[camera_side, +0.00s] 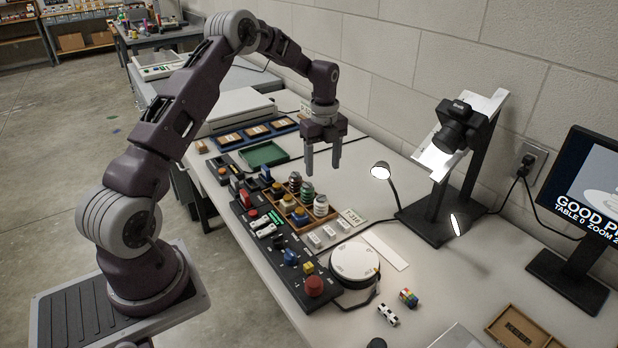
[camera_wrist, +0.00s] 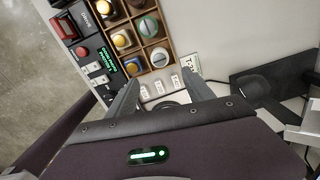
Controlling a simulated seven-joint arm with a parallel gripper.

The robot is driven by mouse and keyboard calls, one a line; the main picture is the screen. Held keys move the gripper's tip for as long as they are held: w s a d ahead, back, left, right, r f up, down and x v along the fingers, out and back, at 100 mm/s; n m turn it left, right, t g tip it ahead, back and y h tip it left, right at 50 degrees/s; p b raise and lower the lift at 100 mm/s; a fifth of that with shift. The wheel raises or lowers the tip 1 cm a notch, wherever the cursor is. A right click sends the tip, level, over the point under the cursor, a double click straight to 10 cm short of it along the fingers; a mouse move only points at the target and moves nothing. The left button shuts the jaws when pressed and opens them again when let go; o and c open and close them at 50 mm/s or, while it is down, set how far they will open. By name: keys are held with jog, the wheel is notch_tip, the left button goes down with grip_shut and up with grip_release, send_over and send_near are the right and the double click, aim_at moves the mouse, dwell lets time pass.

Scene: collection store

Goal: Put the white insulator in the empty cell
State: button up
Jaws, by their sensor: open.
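A wooden tray with cells (camera_side: 312,222) stands on the table and also shows in the wrist view (camera_wrist: 172,40). The white insulator (camera_side: 321,205), ribbed and upright, stands at the tray's near right end; in the wrist view it appears as a pale round top (camera_wrist: 159,57). A green insulator (camera_side: 307,190) and a reddish-brown one (camera_side: 295,181) stand behind it in a row. I cannot make out an empty cell. My gripper (camera_side: 322,166) is open and empty, pointing down above the tray. Its fingers also show in the wrist view (camera_wrist: 160,92).
Several small white blocks (camera_side: 329,232) and a T-316 card (camera_side: 352,216) lie beside the tray. A round white turntable (camera_side: 355,261) is in front. A control panel with a red button (camera_side: 314,286) runs along the left. Lamps (camera_side: 381,171) and a camera stand are at right.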

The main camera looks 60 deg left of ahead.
jog(key=s+d+r+n+t, duration=0.1)
jog(key=s+d+r+n, duration=0.3)
jog(key=r, duration=0.3)
jog(key=s+d+r+n+t+y, duration=0.1)
jog(key=s+d+r+n, duration=0.1)
jog(key=s+d+r, duration=0.4)
jog(key=s+d+r+n+t, duration=0.1)
jog(key=d+r+n, duration=0.25)
jog(key=r, duration=0.35)
jog(key=s+d+n+t, duration=0.1)
jog(key=s+d+n, duration=0.2)
jog(key=s, duration=0.4)
jog(key=s+d+n, duration=0.3)
jog(key=s, duration=0.4)
jog(key=s+d+r+n+t+h, duration=0.1)
jog(key=s+d+n, duration=0.1)
jog(key=s+n, duration=0.2)
jog(key=s, duration=0.3)
jog(key=shift+d+t, duration=0.3)
jog(key=shift+d, duration=0.1)
jog(key=shift+r, duration=0.1)
